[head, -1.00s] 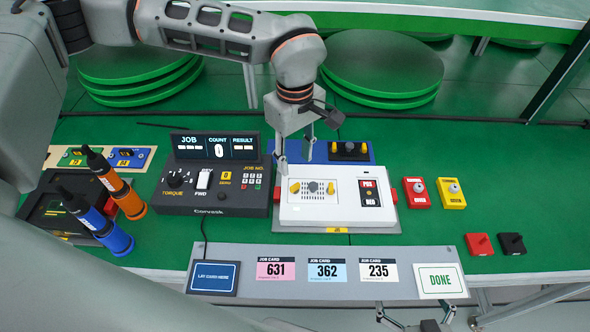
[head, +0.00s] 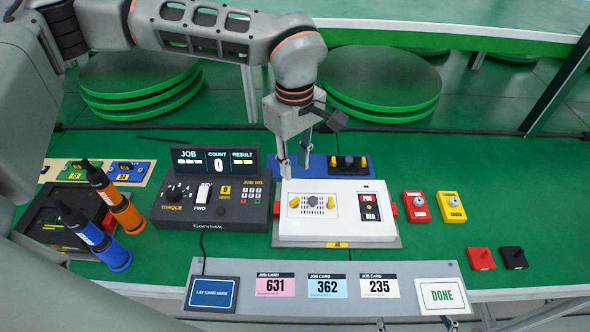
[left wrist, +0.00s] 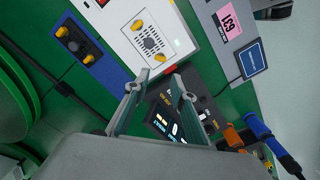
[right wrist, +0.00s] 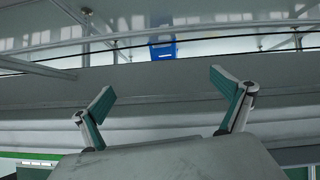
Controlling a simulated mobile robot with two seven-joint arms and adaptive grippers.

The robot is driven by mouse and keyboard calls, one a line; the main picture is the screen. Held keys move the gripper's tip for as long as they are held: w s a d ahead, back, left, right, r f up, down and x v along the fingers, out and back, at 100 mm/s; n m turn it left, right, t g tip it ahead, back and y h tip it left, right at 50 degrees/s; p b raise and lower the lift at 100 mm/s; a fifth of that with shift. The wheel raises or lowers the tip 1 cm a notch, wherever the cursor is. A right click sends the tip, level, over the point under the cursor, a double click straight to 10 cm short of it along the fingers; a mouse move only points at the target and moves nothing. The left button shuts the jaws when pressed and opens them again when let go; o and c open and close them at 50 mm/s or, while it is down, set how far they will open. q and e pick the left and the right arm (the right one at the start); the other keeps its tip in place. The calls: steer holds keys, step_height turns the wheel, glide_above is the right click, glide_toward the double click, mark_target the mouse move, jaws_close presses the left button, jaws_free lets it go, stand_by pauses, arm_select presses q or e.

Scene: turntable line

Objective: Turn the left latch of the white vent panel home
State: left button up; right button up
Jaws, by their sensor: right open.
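The white vent panel (head: 285,228) lies on the green table with a round grille in its left half. The left latch (head: 294,202) is a small yellow tab left of the grille; the right latch (head: 330,203) is a similar yellow tab. In the left wrist view the left latch (left wrist: 160,57) lies beyond the fingertips, nearer the console. My left gripper (head: 294,168) is open and empty, above the panel's far left corner, apart from the latch. It fills the left wrist view's middle (left wrist: 160,85). My right gripper (right wrist: 160,95) is open and empty in the right wrist view.
A black torque console (head: 212,212) stands close left of the panel. A blue plate (head: 312,166) with a black fixture lies behind it. Red and yellow switch boxes (head: 417,207) are right. A grey card shelf (head: 245,292) runs along the front. Blue and orange drivers (head: 95,238) stand left.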

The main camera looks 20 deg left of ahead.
mark_target(296, 199)
arm_select(q)
steer(key=f+n+b, duration=0.1)
steer(key=n+b, duration=0.1)
steer(key=n, duration=0.2)
steer(key=f+n+b, duration=0.1)
steer(key=n+b, duration=0.1)
steer(key=n, duration=0.3)
steer(key=f+n+b, duration=0.2)
steer(key=n+b, duration=0.1)
steer(key=n, duration=0.2)
steer(key=shift+w+d, duration=0.15)
steer(key=shift+d, duration=0.05)
steer(key=n, duration=0.3)
steer(key=shift+f+b, duration=0.25)
steer(key=shift+b, duration=0.15)
steer(key=shift+n, duration=0.3)
step_height(296, 199, down, 6)
steer(key=shift+f+b, duration=0.1)
steer(key=shift+b, duration=0.3)
steer(key=shift+f, duration=0.7)
arm_select(e)
step_height(296, 199, down, 8)
steer(key=shift+s+d+h, duration=0.2)
steer(key=shift+d+h, duration=0.1)
steer(key=shift+d, duration=0.15)
arm_select(q)
steer(key=shift+c, duration=0.4)
arm_select(e)
steer(key=shift+r, duration=0.1)
